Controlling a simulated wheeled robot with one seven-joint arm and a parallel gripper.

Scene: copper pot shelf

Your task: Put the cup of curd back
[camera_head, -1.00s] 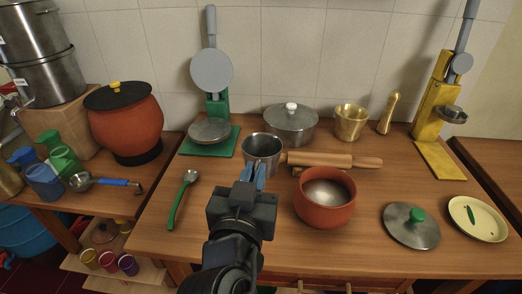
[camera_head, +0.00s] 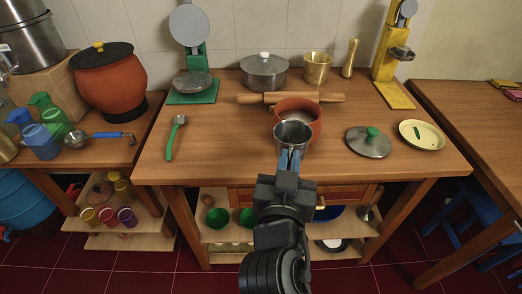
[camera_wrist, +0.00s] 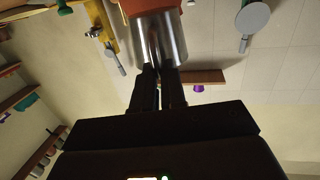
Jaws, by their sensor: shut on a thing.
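A grey metal cup (camera_head: 293,134) is held upright in front of the red-brown pot (camera_head: 312,110) and overlaps its near side in the head view. No white curd is plain inside it. My gripper (camera_head: 290,158) is shut on the cup's near wall. In the wrist view the gripper (camera_wrist: 158,72) pinches the shiny cup (camera_wrist: 175,38), with the pot's orange wall (camera_wrist: 135,7) behind it. I cannot tell whether cup and pot touch. The cup seems to be over the table's front part.
A rolling pin (camera_head: 320,97) lies behind the pot. A lid with a green knob (camera_head: 368,142) and a cream plate (camera_head: 421,135) are to the right. A green-handled spoon (camera_head: 174,138) lies left. Below is a shelf (camera_head: 210,232) with bowls. The table's left-front area is clear.

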